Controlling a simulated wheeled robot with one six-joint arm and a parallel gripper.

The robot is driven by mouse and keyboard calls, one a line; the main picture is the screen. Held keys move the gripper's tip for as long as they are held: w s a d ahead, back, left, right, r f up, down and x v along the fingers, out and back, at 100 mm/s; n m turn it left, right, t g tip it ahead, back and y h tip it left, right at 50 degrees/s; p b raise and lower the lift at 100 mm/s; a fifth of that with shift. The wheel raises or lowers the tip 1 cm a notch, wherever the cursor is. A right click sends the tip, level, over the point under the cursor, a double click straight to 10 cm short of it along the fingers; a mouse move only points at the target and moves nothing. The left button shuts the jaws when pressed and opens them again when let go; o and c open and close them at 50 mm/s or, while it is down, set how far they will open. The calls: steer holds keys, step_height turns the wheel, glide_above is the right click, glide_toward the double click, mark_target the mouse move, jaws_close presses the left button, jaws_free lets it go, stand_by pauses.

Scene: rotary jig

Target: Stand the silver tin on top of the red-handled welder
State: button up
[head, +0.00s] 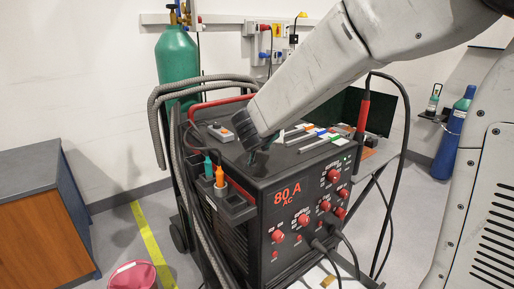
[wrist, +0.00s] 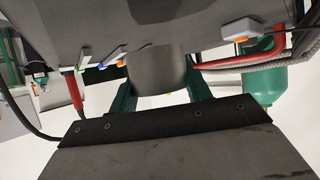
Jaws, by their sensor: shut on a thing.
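The red-handled welder (head: 258,222) is a dark box with red knobs and "80 A AC" on its front, in the middle of the head view. Its red handle (head: 222,103) runs along the far left top edge. My gripper (wrist: 160,88) has green fingers and is shut on the silver tin (wrist: 157,66), a plain grey cylinder, in the wrist view. The tin is over the welder's top (wrist: 190,22); I cannot tell whether it touches. In the head view my arm hides the tin and most of the gripper.
A grey box with an orange button (head: 220,132) and several colour-tipped sticks (head: 305,135) lie on the welder's top. Screwdrivers (head: 219,177) stand in a left side holder. A red torch (head: 363,112) with cable rises at the right. A green gas cylinder (head: 176,56) stands behind.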

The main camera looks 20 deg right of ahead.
steer(key=shift+w, duration=0.4)
steer(key=shift+d+f, duration=0.1)
steer(key=shift+f, duration=1.7)
steer(key=shift+f, duration=0.1)
steer(key=o, duration=1)
steer(key=shift+c, duration=0.2)
steer(key=shift+r, duration=0.2)
steer(key=v, duration=1.2)
